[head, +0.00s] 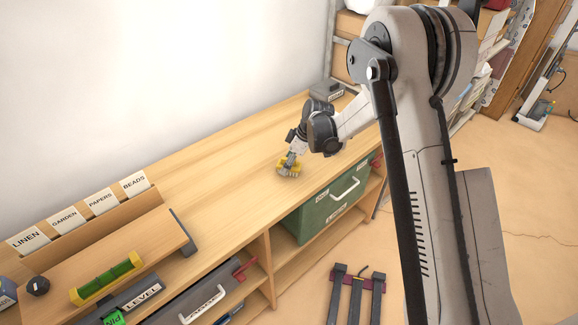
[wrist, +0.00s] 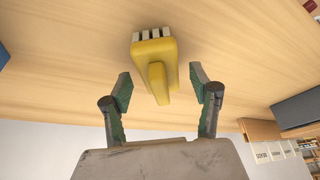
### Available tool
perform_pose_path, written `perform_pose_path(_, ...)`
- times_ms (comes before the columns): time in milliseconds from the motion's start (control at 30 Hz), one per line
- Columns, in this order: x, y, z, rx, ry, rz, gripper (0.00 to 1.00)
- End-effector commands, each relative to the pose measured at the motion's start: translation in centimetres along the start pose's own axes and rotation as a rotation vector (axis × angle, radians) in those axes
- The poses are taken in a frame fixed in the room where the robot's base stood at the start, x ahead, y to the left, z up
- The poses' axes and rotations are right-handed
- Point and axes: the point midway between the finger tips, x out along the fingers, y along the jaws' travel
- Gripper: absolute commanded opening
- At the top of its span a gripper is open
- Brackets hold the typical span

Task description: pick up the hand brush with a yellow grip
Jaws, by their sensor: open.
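The hand brush with a yellow grip (wrist: 155,58) lies on the wooden bench top; its pale bristles show at its top end in the wrist view. In the head view the brush (head: 289,171) is small and partly hidden by my gripper (head: 290,160), which is just above it. In the wrist view my gripper (wrist: 164,90) is open, with one finger on each side of the yellow grip. A gap shows between each finger and the grip, and nothing is held.
A green box (head: 322,208) stands on the shelf below the bench top. A grey box (head: 326,90) sits at the back. The bench top around the brush is clear.

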Motion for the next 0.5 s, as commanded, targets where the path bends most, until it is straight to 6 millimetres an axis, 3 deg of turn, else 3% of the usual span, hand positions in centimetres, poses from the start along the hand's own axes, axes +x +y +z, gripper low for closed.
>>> perform_pose_path(200,1.9,-0.1,0.0,0.0,0.0,0.0,0.58)
perform_pose_path(467,2.1,-0.1,0.0,0.0,0.0,0.0,0.58)
perform_pose_path(500,2.1,-0.1,0.0,0.0,0.0,0.0,0.54)
